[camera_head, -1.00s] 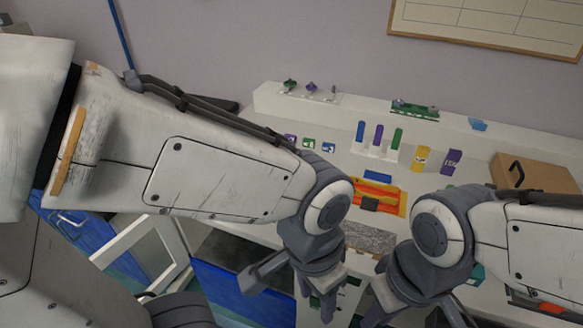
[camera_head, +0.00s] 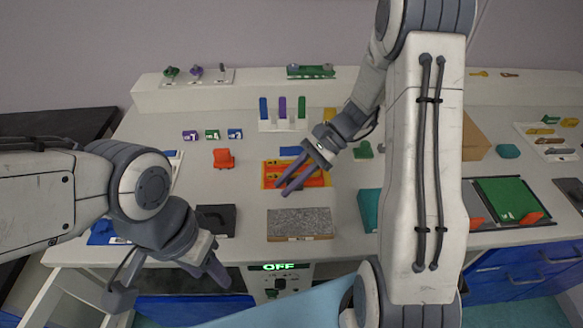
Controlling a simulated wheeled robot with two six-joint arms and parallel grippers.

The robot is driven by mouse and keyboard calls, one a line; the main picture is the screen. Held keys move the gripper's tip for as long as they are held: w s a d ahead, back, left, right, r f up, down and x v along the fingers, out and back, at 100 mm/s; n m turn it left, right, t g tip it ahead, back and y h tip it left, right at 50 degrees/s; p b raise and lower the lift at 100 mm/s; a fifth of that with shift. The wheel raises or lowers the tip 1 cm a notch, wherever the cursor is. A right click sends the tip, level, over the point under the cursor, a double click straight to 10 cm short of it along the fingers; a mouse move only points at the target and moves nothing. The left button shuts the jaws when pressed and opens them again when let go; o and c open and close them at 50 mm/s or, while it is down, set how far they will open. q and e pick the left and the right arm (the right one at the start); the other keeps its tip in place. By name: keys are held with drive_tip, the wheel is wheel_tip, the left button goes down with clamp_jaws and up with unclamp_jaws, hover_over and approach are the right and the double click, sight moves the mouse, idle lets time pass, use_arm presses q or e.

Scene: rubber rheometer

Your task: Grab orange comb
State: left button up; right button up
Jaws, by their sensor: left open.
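Long orange pieces (camera_head: 312,180) lie on a yellow-orange tray (camera_head: 267,184) in the middle of the table. A separate small upright orange item (camera_head: 223,158) stands to the left of it. I cannot tell which of these is the comb. My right gripper (camera_head: 283,181) reaches in from the upper right, over the tray. Its two fingers are apart with no object seen between them, and they hide part of the orange pieces. I cannot tell whether they touch. My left gripper (camera_head: 170,284) is open and empty at the table's front left edge.
A grey speckled block (camera_head: 300,222) lies in front of the tray, with a black block (camera_head: 215,219) to its left. A rack with blue, purple and green sticks (camera_head: 282,108) stands behind. A teal box (camera_head: 368,210) and a green pad (camera_head: 508,199) lie right.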

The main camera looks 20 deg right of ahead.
sight(287, 182)
drive_tip(key=w+d+f+m+t+y, duration=0.1)
drive_tip(key=d+m, duration=0.1)
drive_tip(key=d, duration=0.1)
drive_tip(key=w+d+f+m+t, duration=0.1)
drive_tip(key=d+m+t, duration=0.1)
drive_tip(key=d, duration=0.1)
drive_tip(key=w+d+f+m+t+y, duration=0.1)
drive_tip(key=w+d+m+t, duration=0.1)
drive_tip(key=d+m, duration=0.1)
drive_tip(key=shift+w+d+f+y, duration=0.1)
drive_tip(key=shift+d+f+y, duration=0.15)
drive_tip(key=shift+d+y, duration=0.05)
drive_tip(key=shift+w+a+f+p, duration=0.15)
drive_tip(key=shift+a+f+p, duration=0.05)
drive_tip(key=shift+a+p, duration=0.1)
drive_tip(key=x, duration=0.4)
drive_tip(key=shift+p, duration=0.3)
drive_tip(key=p+x, duration=0.1)
drive_tip(key=x, duration=0.3)
drive_tip(key=shift+a+f, duration=0.1)
drive_tip(key=shift+f, duration=0.2)
drive_tip(key=shift+w+a+f+p, duration=0.1)
drive_tip(key=shift+a+f+p, duration=0.15)
drive_tip(key=shift+a+p, duration=0.1)
clamp_jaws()
